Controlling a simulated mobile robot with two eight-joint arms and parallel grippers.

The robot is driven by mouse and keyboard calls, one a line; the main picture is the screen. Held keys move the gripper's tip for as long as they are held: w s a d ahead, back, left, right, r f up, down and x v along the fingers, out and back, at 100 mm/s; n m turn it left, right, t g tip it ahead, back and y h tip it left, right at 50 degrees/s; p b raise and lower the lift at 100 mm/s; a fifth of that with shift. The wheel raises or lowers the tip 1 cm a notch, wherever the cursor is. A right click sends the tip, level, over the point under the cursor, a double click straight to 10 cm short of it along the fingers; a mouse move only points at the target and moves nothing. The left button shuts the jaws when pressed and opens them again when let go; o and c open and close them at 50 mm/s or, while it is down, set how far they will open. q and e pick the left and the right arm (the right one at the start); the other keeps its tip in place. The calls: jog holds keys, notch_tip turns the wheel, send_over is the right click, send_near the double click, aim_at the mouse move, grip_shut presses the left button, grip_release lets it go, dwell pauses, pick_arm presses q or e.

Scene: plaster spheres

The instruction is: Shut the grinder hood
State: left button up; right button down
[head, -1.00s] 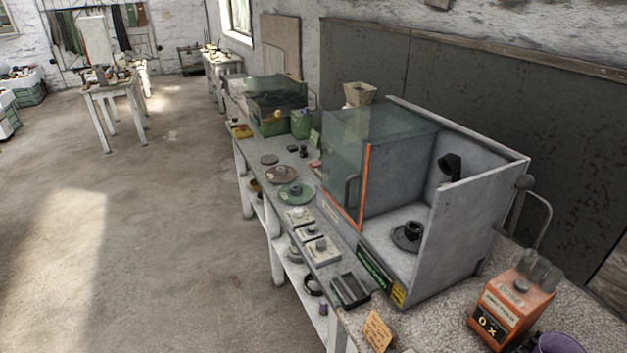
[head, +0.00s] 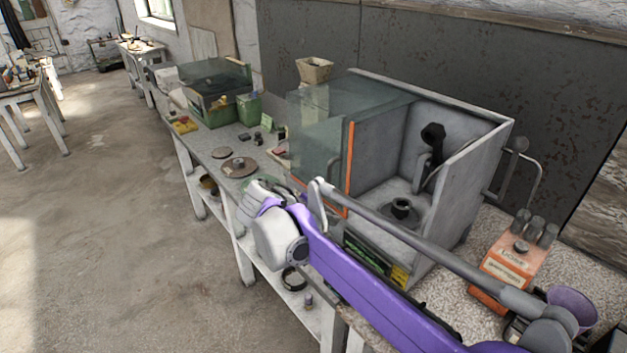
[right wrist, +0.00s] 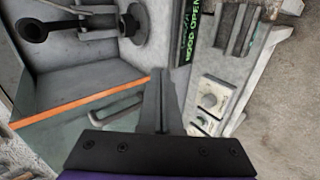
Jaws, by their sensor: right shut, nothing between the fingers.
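The grinder hood (head: 458,160) is a grey box on the bench. Its clear sliding panel (head: 318,125) has an orange edge (head: 349,160) and covers the left part of the front. The right part is open, showing a dark spindle (head: 401,208) inside. In the right wrist view the orange edge (right wrist: 85,103) and the panel's grey bar handle (right wrist: 100,113) lie just left of my right gripper (right wrist: 159,75). Its fingers are shut, empty and apart from the handle. My left gripper is out of view.
An orange control box (head: 512,265) and a purple cup (head: 572,305) stand right of the hood. Discs (head: 240,166) and a green case (head: 215,95) lie farther left on the bench. Control boxes (right wrist: 215,95) line the front edge. Open floor lies left.

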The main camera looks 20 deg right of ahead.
jog(key=w+a+r+t+h+b, duration=0.1)
jog(key=w+a+h, duration=0.35)
jog(key=w, duration=0.25)
jog(key=w+a+r+h+b, duration=0.1)
jog(key=w+a+r+h, duration=0.15)
jog(key=w+a, duration=0.45)
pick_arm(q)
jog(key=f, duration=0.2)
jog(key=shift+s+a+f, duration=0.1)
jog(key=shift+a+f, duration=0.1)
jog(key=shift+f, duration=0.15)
pick_arm(e)
jog(key=d+f, duration=0.1)
jog(key=d, duration=1.2)
jog(key=shift+h, duration=0.4)
jog(key=shift+w, duration=0.1)
